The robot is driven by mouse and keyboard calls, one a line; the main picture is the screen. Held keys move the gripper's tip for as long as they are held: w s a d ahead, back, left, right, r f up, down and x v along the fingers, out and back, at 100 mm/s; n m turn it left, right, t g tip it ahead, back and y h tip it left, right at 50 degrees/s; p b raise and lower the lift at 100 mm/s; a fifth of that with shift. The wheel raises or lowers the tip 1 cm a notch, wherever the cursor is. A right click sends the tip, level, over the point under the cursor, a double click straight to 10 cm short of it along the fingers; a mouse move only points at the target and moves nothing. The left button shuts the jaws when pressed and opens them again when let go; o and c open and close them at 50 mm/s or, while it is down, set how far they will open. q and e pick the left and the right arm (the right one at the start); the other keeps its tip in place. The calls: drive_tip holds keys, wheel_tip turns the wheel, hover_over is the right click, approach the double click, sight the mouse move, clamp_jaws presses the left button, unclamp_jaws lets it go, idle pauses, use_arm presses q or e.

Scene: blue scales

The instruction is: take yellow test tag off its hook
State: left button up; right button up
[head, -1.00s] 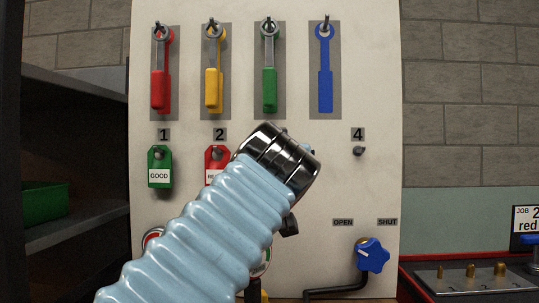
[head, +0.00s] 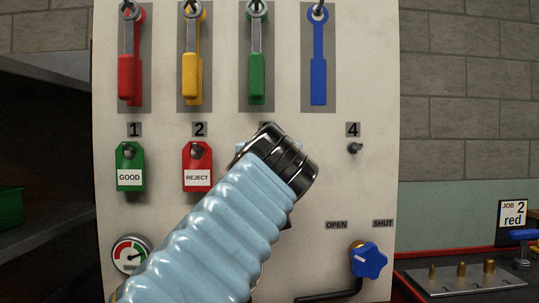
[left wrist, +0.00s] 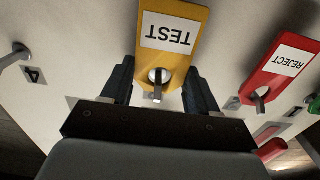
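The yellow test tag (left wrist: 174,28) hangs on its hook (left wrist: 158,84) in the left wrist view, its TEST label upside down there. The hook's end sticks out through the tag's hole. My left gripper (left wrist: 160,66) is open, with one dark finger on each side of the tag's narrow end; I cannot tell whether the fingers touch it. In the head view my blue-sleeved left arm hides the test tag and most of the gripper. My right gripper is not in view.
The red REJECT tag (head: 197,167) and green GOOD tag (head: 130,166) hang to the left on the white board (head: 320,180). An empty hook (head: 354,148) sits under the 4. Red, yellow, green and blue handles line the top. A blue knob (head: 369,260) is low right.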

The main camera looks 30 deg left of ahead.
use_arm(q)
drive_tip(key=c, duration=0.5)
drive_tip(key=shift+r+p, duration=0.6)
drive_tip(key=shift+r, duration=0.1)
drive_tip(key=shift+s+d, duration=0.1)
idle(0.5)
drive_tip(key=b+v, duration=0.1)
drive_tip(key=v, duration=0.6)
drive_tip(key=shift+s+b, duration=0.35)
drive_tip(key=shift+b, duration=0.05)
idle(0.8)
drive_tip(key=shift+d+r, duration=0.15)
